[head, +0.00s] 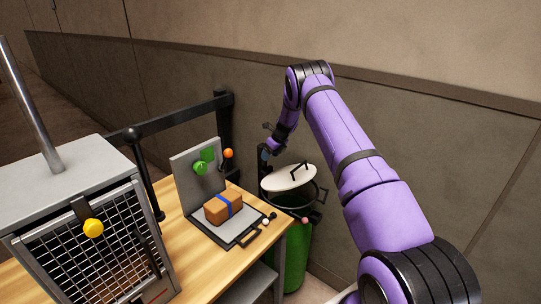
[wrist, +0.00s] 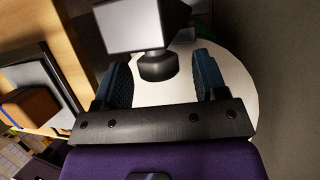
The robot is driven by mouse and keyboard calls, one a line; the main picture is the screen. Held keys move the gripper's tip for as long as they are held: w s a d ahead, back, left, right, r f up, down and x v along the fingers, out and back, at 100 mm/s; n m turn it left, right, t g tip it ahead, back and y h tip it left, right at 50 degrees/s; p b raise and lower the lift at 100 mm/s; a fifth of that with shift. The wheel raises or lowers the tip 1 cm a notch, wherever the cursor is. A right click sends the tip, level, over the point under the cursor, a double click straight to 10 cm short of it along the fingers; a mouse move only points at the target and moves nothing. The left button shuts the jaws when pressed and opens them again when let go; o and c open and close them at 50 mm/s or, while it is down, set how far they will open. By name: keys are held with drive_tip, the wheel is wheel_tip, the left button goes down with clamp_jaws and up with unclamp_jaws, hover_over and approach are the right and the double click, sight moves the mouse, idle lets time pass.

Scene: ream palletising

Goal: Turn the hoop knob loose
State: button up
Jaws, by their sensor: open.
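The black hoop (head: 318,205) runs around the top of the green bin (head: 296,250), near its white lid (head: 280,179). My gripper (head: 266,152) is above the lid's left side, close to a dark post. In the wrist view my gripper (wrist: 163,88) is open, with one dark blue finger on each side. A dark round knob (wrist: 158,66) under a grey block (wrist: 145,28) shows between and just beyond the fingertips. It looks like the hoop knob, but I cannot tell for sure. I see no clear contact with it. The lid (wrist: 240,85) shows pale behind the fingers.
A wooden table (head: 177,238) stands left of the bin. It bears a hinged grey case (head: 197,170) with a brown parcel (head: 221,208), and a mesh-fronted cage (head: 70,180). A black rail (head: 180,117) runs behind. The wall (head: 420,120) is close behind the bin.

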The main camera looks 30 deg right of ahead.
drive_tip(key=c, duration=0.9)
drive_tip(key=shift+c, duration=0.2)
drive_tip(key=shift+a, duration=0.1)
drive_tip(key=shift+s+a+f+n+t+h, duration=0.15)
drive_tip(key=shift+n+t+h, duration=0.85)
drive_tip(key=shift+h, duration=1.45)
drive_tip(key=shift+a+f+n+t+h, duration=0.2)
drive_tip(key=shift+n+t+h, duration=0.2)
drive_tip(key=shift+t+h, duration=1.6)
drive_tip(key=shift+s+a+f+n+t+h, duration=0.15)
drive_tip(key=shift+n+t+h, duration=0.55)
drive_tip(key=shift+h, duration=2.25)
